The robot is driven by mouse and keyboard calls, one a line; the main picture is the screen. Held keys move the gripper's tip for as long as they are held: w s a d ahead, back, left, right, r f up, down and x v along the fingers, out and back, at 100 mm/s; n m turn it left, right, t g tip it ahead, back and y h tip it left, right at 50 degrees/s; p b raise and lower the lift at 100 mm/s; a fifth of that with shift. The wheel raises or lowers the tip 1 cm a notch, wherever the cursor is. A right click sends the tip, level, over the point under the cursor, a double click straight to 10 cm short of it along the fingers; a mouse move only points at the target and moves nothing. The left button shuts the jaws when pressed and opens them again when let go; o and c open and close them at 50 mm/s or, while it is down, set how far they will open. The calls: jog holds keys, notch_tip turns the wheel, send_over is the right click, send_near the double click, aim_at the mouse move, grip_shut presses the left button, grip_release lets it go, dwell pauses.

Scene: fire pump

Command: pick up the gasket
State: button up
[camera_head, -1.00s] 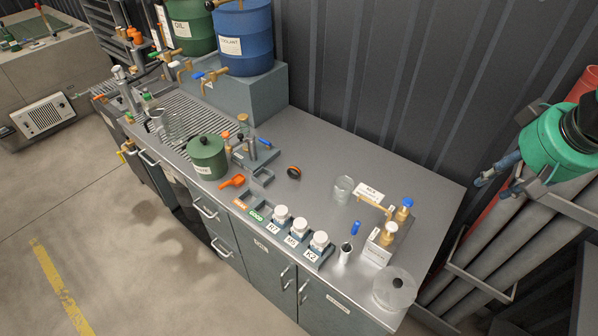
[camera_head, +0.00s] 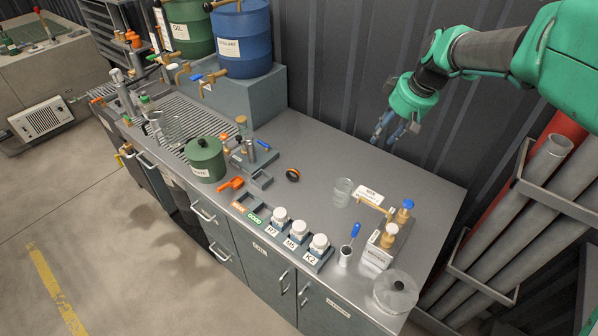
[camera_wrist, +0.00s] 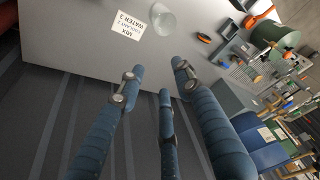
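A small round black piece with an orange edge (camera_head: 293,174) lies flat on the grey bench top, near the middle. It may be the gasket; it is too small to be sure. It also shows in the wrist view (camera_wrist: 204,39), beyond the fingertips. My gripper (camera_head: 390,130) hangs above the back right part of the bench, in front of the dark wall, well apart from the round piece. In the wrist view its blue fingers (camera_wrist: 160,78) are spread, with nothing between them.
A glass beaker (camera_head: 342,191), a white label card (camera_head: 368,195) and a brass-valved block (camera_head: 378,250) stand to the right. Several white-capped jars (camera_head: 299,230) line the front edge. A green pot (camera_head: 206,158) and barrels (camera_head: 241,40) are left. Bench around the round piece is mostly clear.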

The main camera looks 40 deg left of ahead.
jog(key=a+f+n+g, duration=0.1)
jog(key=a+f+n, duration=0.2)
jog(key=a+f, duration=0.9)
jog(key=n+g+b, duration=0.1)
jog(key=n, duration=0.2)
send_near(295, 170)
jog(key=r, duration=0.2)
jog(key=shift+w+d, duration=0.35)
jog(key=shift+f, duration=0.15)
jog(key=b+x, duration=0.1)
jog(key=x, duration=0.7)
jog(key=shift+a+f, duration=0.1)
jog(key=shift+a, duration=0.15)
jog(key=shift+s+f, duration=0.1)
jog(key=shift+b+x, duration=0.9)
jog(key=shift+x, duration=1.6)
jog(key=shift+s, duration=0.15)
